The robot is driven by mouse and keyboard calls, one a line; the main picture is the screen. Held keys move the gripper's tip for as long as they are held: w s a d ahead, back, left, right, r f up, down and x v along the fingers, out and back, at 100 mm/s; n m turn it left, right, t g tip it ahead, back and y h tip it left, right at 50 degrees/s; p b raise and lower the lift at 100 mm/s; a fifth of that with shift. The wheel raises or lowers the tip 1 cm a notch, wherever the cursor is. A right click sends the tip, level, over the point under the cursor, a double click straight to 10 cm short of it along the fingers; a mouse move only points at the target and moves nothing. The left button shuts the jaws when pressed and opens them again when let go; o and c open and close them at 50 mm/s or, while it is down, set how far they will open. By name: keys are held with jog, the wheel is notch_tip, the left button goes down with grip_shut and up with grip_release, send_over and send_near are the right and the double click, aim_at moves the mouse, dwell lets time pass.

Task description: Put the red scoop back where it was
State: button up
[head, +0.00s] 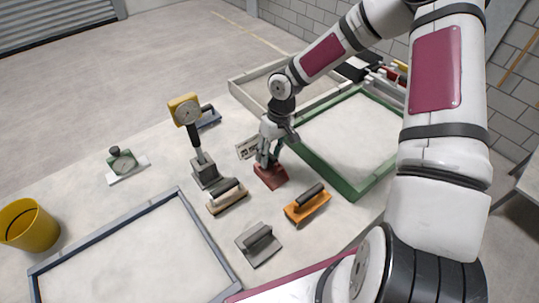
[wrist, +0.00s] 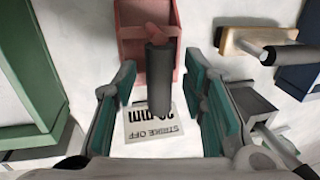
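The red scoop (head: 270,177) appears to rest on the white table, left of the green-framed tray. In the wrist view, its red box (wrist: 132,42) is at the top, with a dark grey handle (wrist: 159,85) pointing down the picture. My gripper (head: 267,158) is just above the scoop. In the wrist view my gripper (wrist: 160,78) is open, its teal-padded fingers on either side of the handle with a gap on each side. Part of the scoop is hidden by my gripper in the head view.
A "STRIKE OFF 20 mm" card (wrist: 155,125) lies below the handle. The green tray (head: 322,168) is close on the right.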

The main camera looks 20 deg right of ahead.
jog(key=s+v, duration=0.1)
jog(key=v, duration=0.9)
jog(key=s+a+r+m+t+h, duration=0.2)
jog(key=s+r+t, duration=0.4)
jog(key=s+r, duration=1.6)
notch_tip(320, 180, up, 4)
jog(key=shift+s+r+m, duration=0.1)
jog(key=shift+s+m, duration=0.05)
jog(key=shift+m, duration=0.65)
